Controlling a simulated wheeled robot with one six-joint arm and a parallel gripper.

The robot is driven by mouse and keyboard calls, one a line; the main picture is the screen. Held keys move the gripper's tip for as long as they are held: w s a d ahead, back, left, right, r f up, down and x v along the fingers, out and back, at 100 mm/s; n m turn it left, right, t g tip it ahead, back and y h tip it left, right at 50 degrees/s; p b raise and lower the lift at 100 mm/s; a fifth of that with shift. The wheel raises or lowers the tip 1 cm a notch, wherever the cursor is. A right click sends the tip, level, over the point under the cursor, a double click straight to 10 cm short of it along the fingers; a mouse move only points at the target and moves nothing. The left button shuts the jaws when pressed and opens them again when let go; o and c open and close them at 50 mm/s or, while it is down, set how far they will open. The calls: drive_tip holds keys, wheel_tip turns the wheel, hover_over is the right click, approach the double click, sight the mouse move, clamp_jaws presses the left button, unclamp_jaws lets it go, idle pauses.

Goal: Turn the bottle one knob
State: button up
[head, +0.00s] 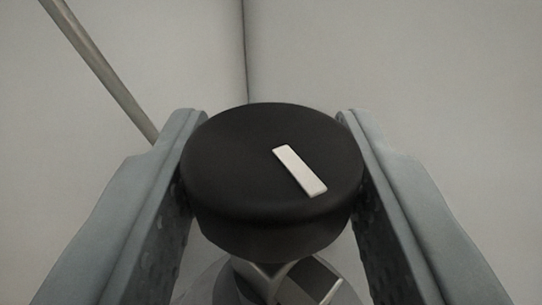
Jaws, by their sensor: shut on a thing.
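A round black knob (235,165) with a white bar mark (300,171) on its top face fills the middle of the head view. The mark is tilted, running from upper left to lower right. My gripper (272,140) has one grey finger on each side of the knob and is shut on it. A metal stem and fitting (265,275) show below the knob, partly hidden by it. No label shows which bottle the knob belongs to.
A thin grey rod or tube (98,68) runs diagonally at the upper left, behind the left finger. Plain pale walls (400,70) meet at a vertical corner line behind the knob. No other object shows close around the fingers.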

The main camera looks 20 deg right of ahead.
drive_tip(key=shift+r+m+g+h, duration=0.1)
drive_tip(key=shift+m+g+h, duration=0.7)
drive_tip(key=shift+h, duration=0.4)
drive_tip(key=shift+w+a+m+g+h, duration=0.1)
drive_tip(key=shift+m+g+h, duration=0.8)
drive_tip(key=shift+m+h, duration=0.3)
drive_tip(key=m+g+h, duration=0.3)
drive_tip(key=g, duration=0.2)
drive_tip(key=shift+w+m+h, duration=0.1)
drive_tip(key=shift+m+h, duration=0.3)
drive_tip(key=m+g, duration=0.1)
drive_tip(key=g, duration=0.1)
drive_tip(key=m+g+h, duration=0.1)
drive_tip(key=m+g, duration=0.1)
drive_tip(key=g, duration=0.1)
drive_tip(key=shift+m+h, duration=0.3)
drive_tip(key=shift+m+g, duration=1.4)
drive_tip(key=shift+g, duration=1.4)
drive_tip(key=o, duration=0.9)
drive_tip(key=shift+o, duration=0.2)
